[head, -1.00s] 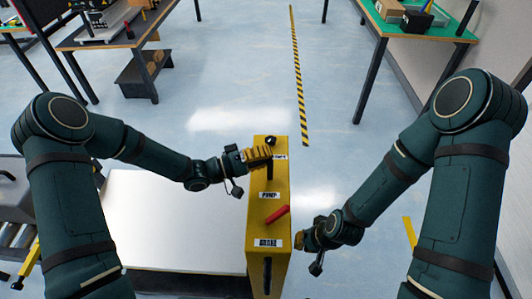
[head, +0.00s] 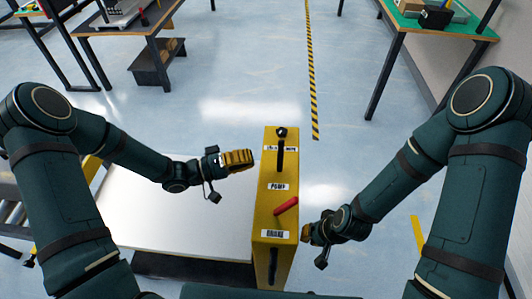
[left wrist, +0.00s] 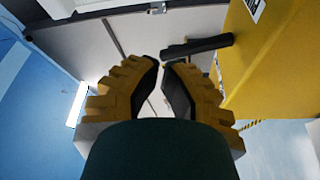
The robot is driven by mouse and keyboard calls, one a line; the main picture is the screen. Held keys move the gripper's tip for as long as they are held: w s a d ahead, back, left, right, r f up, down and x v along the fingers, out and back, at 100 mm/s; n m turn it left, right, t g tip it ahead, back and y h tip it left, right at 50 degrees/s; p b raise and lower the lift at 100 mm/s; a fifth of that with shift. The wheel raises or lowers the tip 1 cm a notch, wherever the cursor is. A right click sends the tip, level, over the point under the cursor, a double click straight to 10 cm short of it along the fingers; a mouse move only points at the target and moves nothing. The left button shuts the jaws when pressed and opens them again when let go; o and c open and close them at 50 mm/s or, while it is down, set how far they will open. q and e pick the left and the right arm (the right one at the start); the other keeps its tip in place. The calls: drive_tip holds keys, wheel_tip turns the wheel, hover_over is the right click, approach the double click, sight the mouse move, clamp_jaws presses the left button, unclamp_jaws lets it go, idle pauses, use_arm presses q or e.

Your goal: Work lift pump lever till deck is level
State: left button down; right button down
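The yellow pump cabinet (head: 264,210) stands in the middle of the head view. Its black pump lever (head: 280,160) rises at the far end of the top, with a dark knob at its tip. The pale deck (head: 190,205) lies left of the cabinet; I cannot tell its exact tilt. My left gripper (head: 240,160) is left of the lever, apart from it. In the left wrist view its fingers (left wrist: 162,68) nearly meet and hold nothing; a black bar (left wrist: 200,45) lies just beyond the tips. My right gripper (head: 307,233) is right of the cabinet; its fingers are mostly hidden.
A red lever (head: 286,206) sticks up from the cabinet top, nearer me than the pump lever. Workbenches stand at the back left and a green-topped table (head: 450,30) at the back right. The floor beyond the cabinet is clear, with a striped line (head: 311,80).

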use_arm(q)
drive_tip(key=shift+v, duration=2.15)
